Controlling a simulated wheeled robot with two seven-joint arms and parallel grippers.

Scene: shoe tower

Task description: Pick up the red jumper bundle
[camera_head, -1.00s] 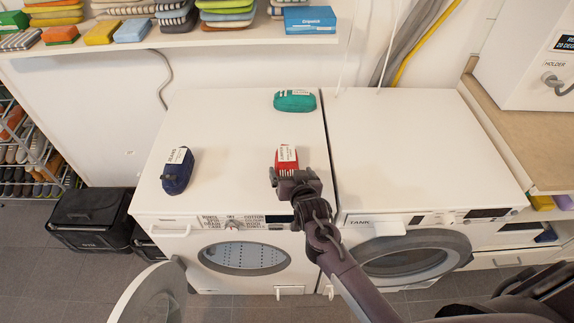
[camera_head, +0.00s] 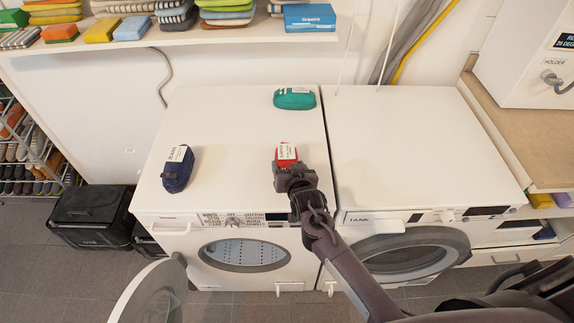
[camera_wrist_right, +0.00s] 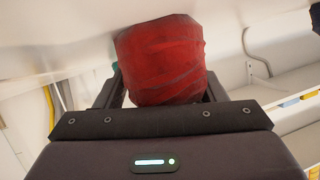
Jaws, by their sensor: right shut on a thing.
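The red jumper bundle (camera_head: 286,153), with a white label on it, is on top of the left washing machine (camera_head: 235,120), near its right edge. My right gripper (camera_head: 287,167) reaches it from the front and is shut on its near end. In the right wrist view the red bundle (camera_wrist_right: 162,58) fills the space between the two fingers. I cannot tell whether the bundle is clear of the machine top. My left gripper is not in view.
A dark blue bundle (camera_head: 177,168) lies to the left and a green bundle (camera_head: 294,98) behind, both on the same top. The right machine's top (camera_head: 415,140) is clear. A shelf (camera_head: 200,38) with folded clothes and a blue box (camera_head: 309,17) runs along the back.

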